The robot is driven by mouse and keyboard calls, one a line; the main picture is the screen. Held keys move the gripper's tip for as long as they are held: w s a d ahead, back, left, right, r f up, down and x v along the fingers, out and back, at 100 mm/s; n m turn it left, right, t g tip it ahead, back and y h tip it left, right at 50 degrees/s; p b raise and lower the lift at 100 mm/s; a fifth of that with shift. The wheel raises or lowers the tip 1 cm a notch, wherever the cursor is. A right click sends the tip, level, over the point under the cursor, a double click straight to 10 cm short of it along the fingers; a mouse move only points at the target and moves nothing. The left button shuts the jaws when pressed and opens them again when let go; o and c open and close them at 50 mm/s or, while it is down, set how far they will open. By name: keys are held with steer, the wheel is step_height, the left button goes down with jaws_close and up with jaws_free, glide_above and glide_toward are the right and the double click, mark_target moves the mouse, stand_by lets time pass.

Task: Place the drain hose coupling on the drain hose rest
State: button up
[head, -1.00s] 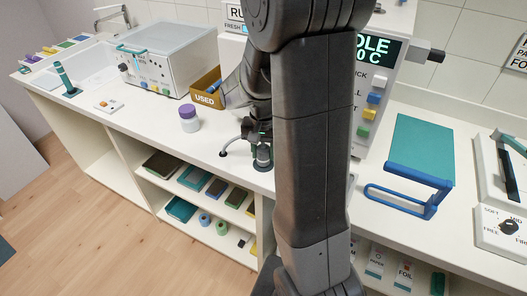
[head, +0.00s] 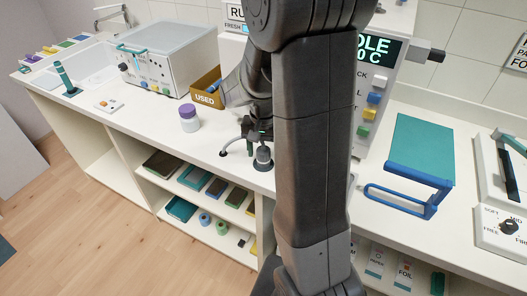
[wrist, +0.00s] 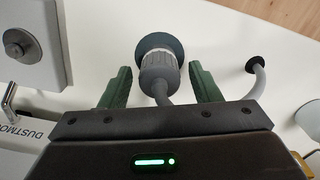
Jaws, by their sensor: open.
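The drain hose coupling (wrist: 157,74), a grey ribbed cylinder with a hose running back under my gripper, shows in the wrist view. It meets a wide dark round disc (wrist: 160,42) with a pale ring between them; I cannot tell whether this disc is the drain hose rest. My gripper (wrist: 161,84) is open, its dark green fingers on either side of the coupling with gaps to both. In the head view the coupling (head: 263,156) stands upright on the counter near its front edge, partly hidden by my arm.
A grey curved pipe with a black end (wrist: 256,72) stands right of the coupling in the wrist view. A white block with a round knob (wrist: 20,48) is at left. A purple-lidded jar (head: 188,118) and a USED bin (head: 206,92) are close by in the head view.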

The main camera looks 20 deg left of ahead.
mark_target(264, 150)
step_height(264, 150, up, 11)
steer(key=shift+r, duration=0.2)
steer(key=shift+f, duration=0.15)
step_height(264, 150, down, 12)
steer(key=shift+r, duration=1.75)
steer(key=shift+f, duration=0.15)
